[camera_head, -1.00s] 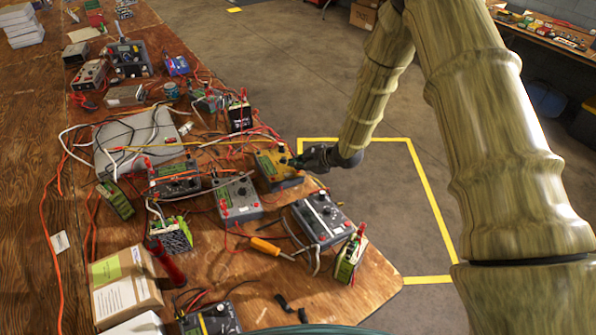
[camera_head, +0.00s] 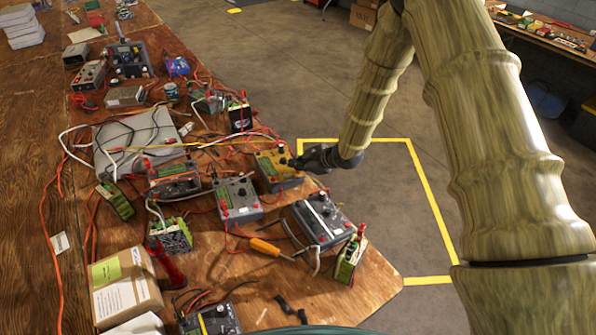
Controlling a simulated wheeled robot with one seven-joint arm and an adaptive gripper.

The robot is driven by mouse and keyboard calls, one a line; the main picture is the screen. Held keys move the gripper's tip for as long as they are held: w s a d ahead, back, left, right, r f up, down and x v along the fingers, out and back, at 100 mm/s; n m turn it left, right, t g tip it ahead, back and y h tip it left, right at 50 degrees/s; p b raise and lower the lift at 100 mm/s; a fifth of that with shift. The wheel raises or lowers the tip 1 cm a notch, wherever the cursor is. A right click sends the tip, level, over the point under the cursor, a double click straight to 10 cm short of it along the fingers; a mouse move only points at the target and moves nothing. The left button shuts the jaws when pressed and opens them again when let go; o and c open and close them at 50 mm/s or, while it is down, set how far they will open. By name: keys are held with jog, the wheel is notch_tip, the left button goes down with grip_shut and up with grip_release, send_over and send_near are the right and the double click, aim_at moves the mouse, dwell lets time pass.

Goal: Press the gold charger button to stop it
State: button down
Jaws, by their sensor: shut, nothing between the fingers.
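The gold charger (camera_head: 272,163) sits near the right edge of the wooden table, with a gold top face and a dark grey body. My gripper (camera_head: 299,161) is shut and empty. Its dark tip is at the right side of the gold charger's top, and it reaches in from the right. The tip overlaps the charger's right part in the picture, where it hides any button. I cannot tell whether the tip touches the charger.
Several other chargers crowd the table, including a grey one (camera_head: 238,199) and a dark one (camera_head: 320,219) nearby. Red and black wires run between them. An orange screwdriver (camera_head: 268,247) and a cardboard box (camera_head: 122,287) lie closer. The floor (camera_head: 385,195) at right is clear.

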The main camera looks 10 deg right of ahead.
aim_at(301, 173)
jog(key=shift+d+r+p, duration=0.1)
jog(key=shift+r+p, duration=0.2)
jog(key=shift+r, duration=0.3)
jog(key=shift+w+d+r+p, duration=0.1)
jog(key=shift+d+r+p, duration=0.15)
jog(key=shift+r+p, duration=0.8)
jog(key=shift+w+d+r+p, duration=0.15)
jog(key=shift+r+p, duration=0.4)
jog(key=shift+r, duration=0.85)
jog(key=shift+s, duration=0.1)
